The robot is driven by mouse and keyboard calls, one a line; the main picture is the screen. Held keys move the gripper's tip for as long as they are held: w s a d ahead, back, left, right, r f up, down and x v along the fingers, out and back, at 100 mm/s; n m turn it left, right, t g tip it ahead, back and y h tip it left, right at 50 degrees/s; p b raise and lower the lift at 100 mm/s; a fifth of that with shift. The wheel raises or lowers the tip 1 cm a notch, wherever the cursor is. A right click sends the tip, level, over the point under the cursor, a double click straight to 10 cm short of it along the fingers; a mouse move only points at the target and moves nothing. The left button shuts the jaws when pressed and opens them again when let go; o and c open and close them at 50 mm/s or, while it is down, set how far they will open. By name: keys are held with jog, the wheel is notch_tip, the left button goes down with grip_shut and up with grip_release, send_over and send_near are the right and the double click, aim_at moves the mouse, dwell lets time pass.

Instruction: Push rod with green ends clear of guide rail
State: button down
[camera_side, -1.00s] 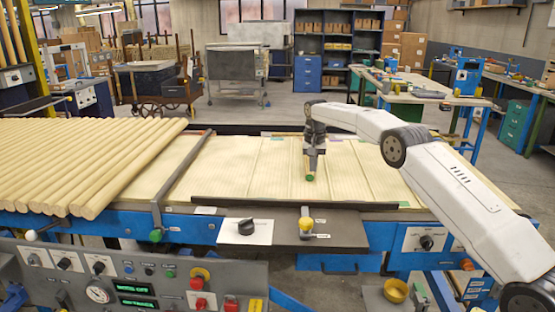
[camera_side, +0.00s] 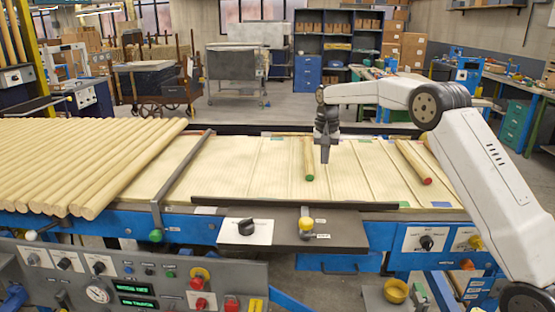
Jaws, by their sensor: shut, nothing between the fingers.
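The rod with green ends (camera_side: 308,158) lies on the pale ribbed table, its near green end pointing toward me. Its far end is not clear to see. The guide rail (camera_side: 290,203) is a long dark bar along the table's near edge. A visible gap of pale table lies between the rod's near end and the rail. My gripper (camera_side: 325,160) is shut and empty, pointing down just right of the rod. I cannot tell whether it touches the rod or how high its tips are.
A rod with a red end (camera_side: 413,163) lies to the right. Several plain wood rods (camera_side: 90,160) fill the left side, beyond a dark slanted crossbar (camera_side: 180,180). A yellow knob (camera_side: 305,224) stands in front of the rail. Bare table lies between the crossbar and the green-ended rod.

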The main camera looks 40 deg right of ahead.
jog(key=s+a+r, duration=0.2)
jog(key=s+r, duration=0.1)
jog(key=s, duration=0.4)
dwell(0.4)
jog(key=shift+a, duration=0.1)
jog(key=s+a+f+n, duration=0.1)
jog(key=s+a+f, duration=0.1)
jog(key=a, duration=0.1)
jog(key=s+a+f+n+t, duration=0.1)
jog(key=s+a+f+n, duration=0.1)
jog(key=s+a, duration=0.1)
jog(key=s+a+f+n, duration=0.1)
jog(key=s+a+f, duration=0.1)
jog(key=a, duration=0.2)
jog(key=shift+s, duration=0.2)
jog(key=s+a+f+n, duration=0.2)
jog(key=s+a+f, duration=0.1)
jog(key=s, duration=0.3)
jog(key=s+a+f+n+t, duration=0.1)
jog(key=s+a+f+n, duration=0.2)
jog(key=s, duration=0.4)
jog(key=shift+a+f+t, duration=0.15)
jog(key=shift+a+t, duration=0.15)
jog(key=shift+a, duration=0.15)
jog(key=shift+w, duration=0.1)
